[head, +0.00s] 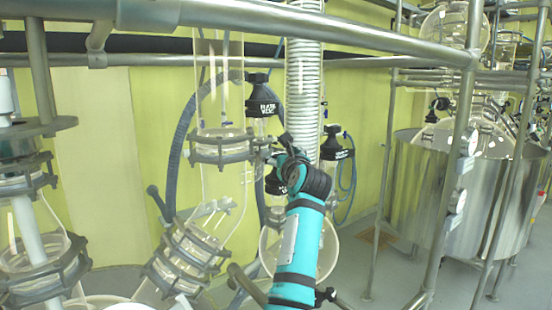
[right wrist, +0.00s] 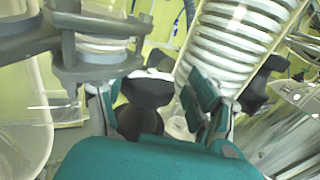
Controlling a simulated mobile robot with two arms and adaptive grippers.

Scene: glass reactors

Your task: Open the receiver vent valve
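Several black valve knobs show in the head view. One with a white label (head: 262,107) is above my right gripper, and another labelled knob (head: 335,152) is to its right; I cannot read either label surely. A third black knob (head: 273,182) is partly hidden behind my right gripper (head: 284,160). In the right wrist view, my right gripper (right wrist: 155,108) has its teal-and-grey fingers apart, with a black knob (right wrist: 147,88) between or just beyond them. I cannot tell whether they touch it. Which knob is the receiver vent valve is unclear. My left gripper is not in view.
A white corrugated hose (head: 303,90) runs down close behind my right gripper. A clamped glass joint (head: 222,147) is just to its left. A metal rail (head: 330,30) crosses above. A steel vessel (head: 420,190) stands at the right.

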